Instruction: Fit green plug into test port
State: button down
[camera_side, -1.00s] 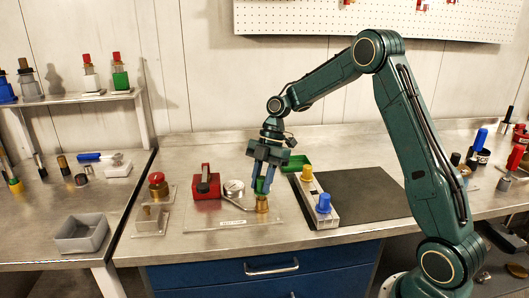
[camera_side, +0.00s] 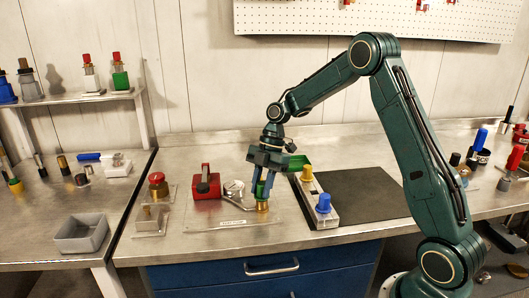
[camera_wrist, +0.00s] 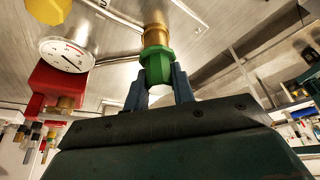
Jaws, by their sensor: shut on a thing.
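My gripper (camera_side: 263,187) is shut on the green plug (camera_side: 262,190), with one blue-grey finger on each side of it. The plug stands over the brass test port (camera_side: 262,206) on the clear plate. In the wrist view, the green hexagonal body of the plug (camera_wrist: 156,66) meets a brass ring (camera_wrist: 155,37) end to end, roughly in line. I cannot tell how deep the plug sits, as the fingers partly hide it in the side view.
A round gauge (camera_side: 234,188) and red block (camera_side: 206,181) stand left of the port. A strip with yellow (camera_side: 306,173) and blue (camera_side: 323,203) knobs lies close on the right. The dark mat (camera_side: 362,193) is bare.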

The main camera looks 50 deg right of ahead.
jog(key=shift+f, duration=0.3)
jog(key=c, duration=1.1)
grip_release()
jog(key=shift+r, duration=0.1)
jog(key=v, duration=1.3)
jog(key=shift+r, duration=0.3)
jog(key=shift+d, duration=0.1)
